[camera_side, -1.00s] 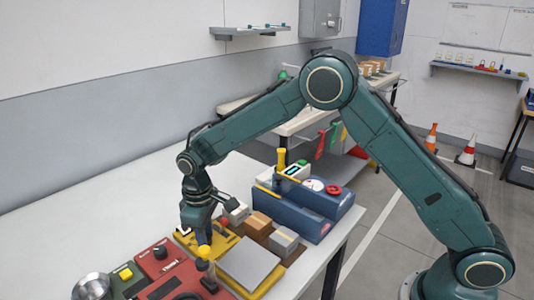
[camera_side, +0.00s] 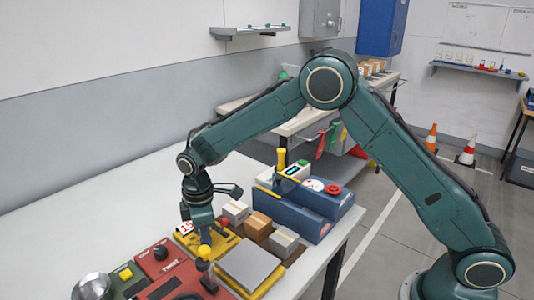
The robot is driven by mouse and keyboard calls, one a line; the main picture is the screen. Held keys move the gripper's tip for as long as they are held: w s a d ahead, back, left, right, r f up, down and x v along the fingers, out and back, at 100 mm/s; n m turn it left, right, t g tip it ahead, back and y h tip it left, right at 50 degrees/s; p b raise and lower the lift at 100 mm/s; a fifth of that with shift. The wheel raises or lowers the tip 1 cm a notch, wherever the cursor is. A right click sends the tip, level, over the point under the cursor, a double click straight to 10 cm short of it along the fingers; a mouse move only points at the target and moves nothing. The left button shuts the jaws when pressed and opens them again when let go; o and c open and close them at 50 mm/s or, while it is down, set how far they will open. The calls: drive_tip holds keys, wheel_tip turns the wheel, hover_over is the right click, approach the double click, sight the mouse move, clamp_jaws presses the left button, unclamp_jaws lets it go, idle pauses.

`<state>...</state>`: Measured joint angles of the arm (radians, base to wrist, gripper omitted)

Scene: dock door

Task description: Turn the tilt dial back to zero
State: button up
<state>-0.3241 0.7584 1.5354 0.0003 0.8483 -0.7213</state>
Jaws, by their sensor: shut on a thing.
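My gripper (camera_side: 205,238) points down over the yellow unit (camera_side: 222,246) near the front of the bench. Its fingers are shut at a spot on this unit where the tilt dial appears to be; the fingers hide most of the dial. A small white display with red digits (camera_side: 185,228) shows just left of the gripper, perhaps reading 15, but it is too small to be sure. A red knob (camera_side: 225,222) stands on the yellow unit behind the fingers. A grey plate (camera_side: 250,262) lies to the right on a yellow base.
A yellow ball-topped lever (camera_side: 204,252) stands close in front of the gripper. A red panel (camera_side: 165,262) with a black knob lies to the left. Boxes (camera_side: 257,225) and a blue unit (camera_side: 310,215) stand to the right. The bench's back left is clear.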

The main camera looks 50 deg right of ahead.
drive_tip(key=n, duration=0.6)
drive_tip(key=shift+r, duration=0.1)
idle(0.4)
drive_tip(key=o, duration=1)
wheel_tip(320, 180, up, 14)
drive_tip(key=shift+f, duration=0.1)
idle(0.5)
